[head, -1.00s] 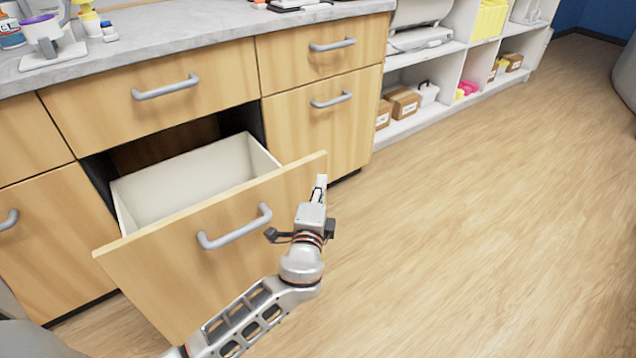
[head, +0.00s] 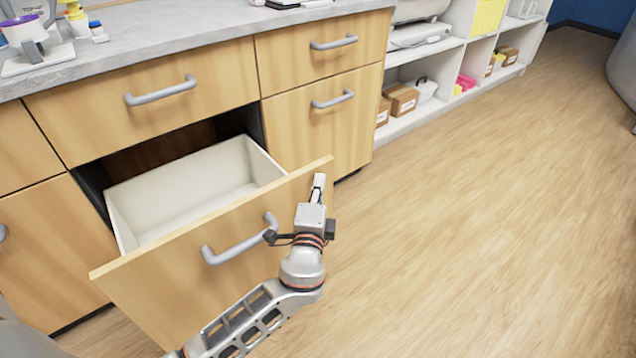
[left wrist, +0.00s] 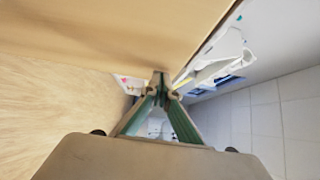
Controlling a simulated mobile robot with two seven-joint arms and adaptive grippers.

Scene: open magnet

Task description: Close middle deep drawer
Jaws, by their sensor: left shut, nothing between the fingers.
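The middle deep drawer (head: 180,270) stands pulled out below a shallow drawer, and its white inside looks empty. Its grey bar handle (head: 240,243) is on the wooden front panel. My left gripper (head: 318,183) is shut and empty, at the right end of the drawer front. In the left wrist view the shut fingers (left wrist: 161,80) lie close to a wooden panel (left wrist: 110,25) across the top. I cannot tell whether they touch it. My right gripper is not in view.
The grey counter (head: 150,40) above holds a white stand with a cup (head: 28,40) and bottles. Closed drawers flank the open one. White shelves (head: 450,75) with boxes stand at the back right. The wooden floor (head: 480,220) on the right is clear.

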